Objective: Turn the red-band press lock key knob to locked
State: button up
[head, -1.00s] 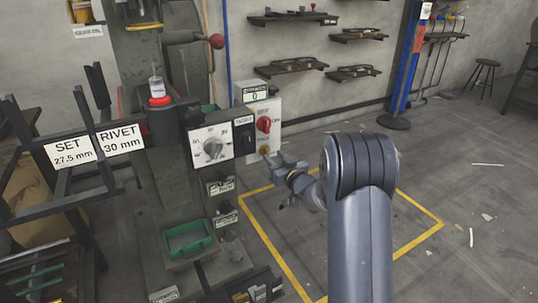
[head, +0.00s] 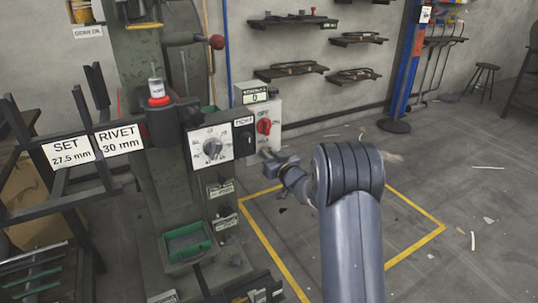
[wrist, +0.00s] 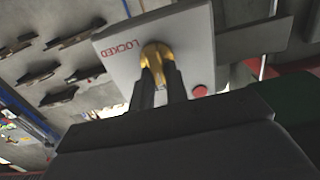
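The press with the red band (head: 158,101) stands at left centre in the head view. Its light grey lock box (head: 270,108) carries a red rotary switch (head: 264,126). In the wrist view the brass key knob (wrist: 157,52) sits on the box's grey face, with the word LOCKED (wrist: 119,49) upside down to its left. My gripper (wrist: 160,75) has one finger on each side of the knob's narrow part, with little gap, and looks shut on it. In the head view my gripper (head: 268,157) is at the lower end of the box and largely hides the knob.
A red button (wrist: 200,91) is close right of my fingers in the wrist view. A green tray (head: 187,243) is lower on the press. Floor inside the yellow line (head: 412,246) looks mostly clear.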

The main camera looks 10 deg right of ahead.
grip_shut()
jog(key=shift+m+p, duration=0.3)
jog(key=shift+p, duration=0.1)
jog(key=shift+d+r+m+p, duration=0.1)
jog(key=shift+r+m+p, duration=0.05)
jog(key=shift+m+p, duration=0.45)
jog(key=m+p, duration=0.3)
jog(key=shift+d, duration=0.15)
jog(key=m+p, duration=0.2)
jog(key=m, duration=0.2)
jog(key=f+m+p, duration=0.1)
jog(key=m+p, duration=0.1)
jog(key=m, duration=0.2)
jog(key=m+p, duration=0.2)
jog(key=m, duration=0.3)
jog(key=shift+w+d+f, duration=0.15)
jog(key=shift+d+f, duration=0.1)
jog(key=shift+d, duration=0.1)
